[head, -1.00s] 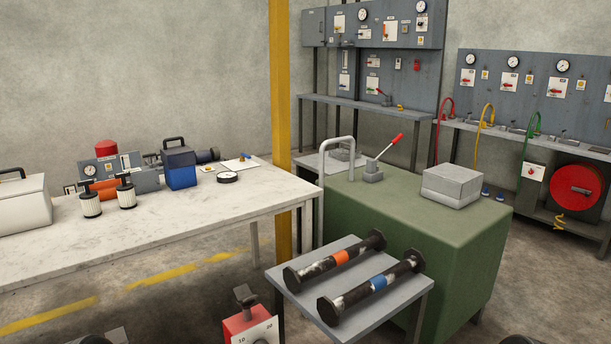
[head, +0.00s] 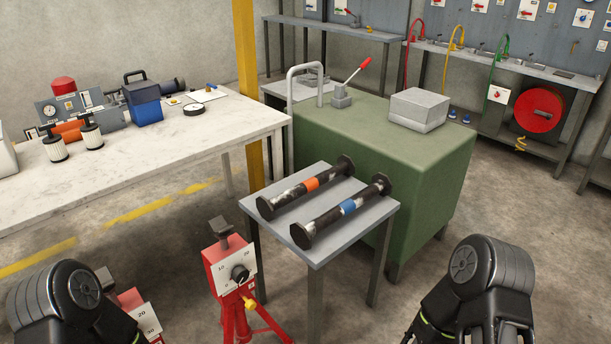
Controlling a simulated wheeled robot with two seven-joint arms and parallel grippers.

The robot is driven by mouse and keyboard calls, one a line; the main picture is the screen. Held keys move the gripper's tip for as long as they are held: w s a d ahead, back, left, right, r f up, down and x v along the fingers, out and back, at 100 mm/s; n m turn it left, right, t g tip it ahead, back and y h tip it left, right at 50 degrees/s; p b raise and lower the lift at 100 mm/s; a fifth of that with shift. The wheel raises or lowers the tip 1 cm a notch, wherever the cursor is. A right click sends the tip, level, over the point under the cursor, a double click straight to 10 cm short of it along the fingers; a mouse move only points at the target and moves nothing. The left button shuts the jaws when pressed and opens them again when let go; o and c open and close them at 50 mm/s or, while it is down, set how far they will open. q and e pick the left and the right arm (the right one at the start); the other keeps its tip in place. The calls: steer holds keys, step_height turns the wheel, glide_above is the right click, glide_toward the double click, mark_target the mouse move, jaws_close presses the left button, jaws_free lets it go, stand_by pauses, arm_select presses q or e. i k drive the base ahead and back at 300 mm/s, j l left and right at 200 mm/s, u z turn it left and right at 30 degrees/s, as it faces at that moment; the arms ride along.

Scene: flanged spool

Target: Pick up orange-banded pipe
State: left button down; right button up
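The orange-banded pipe (head: 311,184) is a dark, worn spool with a flange at each end and an orange band around its middle. It lies on its side on a small grey table (head: 318,250), slanting from front left to back right. A similar blue-banded pipe (head: 348,206) lies beside it, nearer and to the right, roughly parallel and apart from it. Nothing touches the orange-banded pipe except the tabletop. Black links of my left and right arms show at the bottom left and bottom right, apart from the table. Neither gripper's fingers can be seen.
A red tripod device (head: 230,266) with a dial stands just left of the small table. A green cabinet (head: 440,190) with a grey block (head: 419,109) stands close behind it. A long white workbench (head: 150,165) is at left. Open floor lies front right.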

mark_target(345, 166)
steer(key=i+l, duration=0.15)
steer(key=l, duration=0.25)
steer(key=i+l, duration=0.15)
steer(key=l, duration=0.25)
steer(key=i+l, duration=0.15)
steer(key=l, duration=0.25)
steer(key=i+l, duration=0.15)
steer(key=l, duration=0.25)
steer(key=u, duration=1.1)
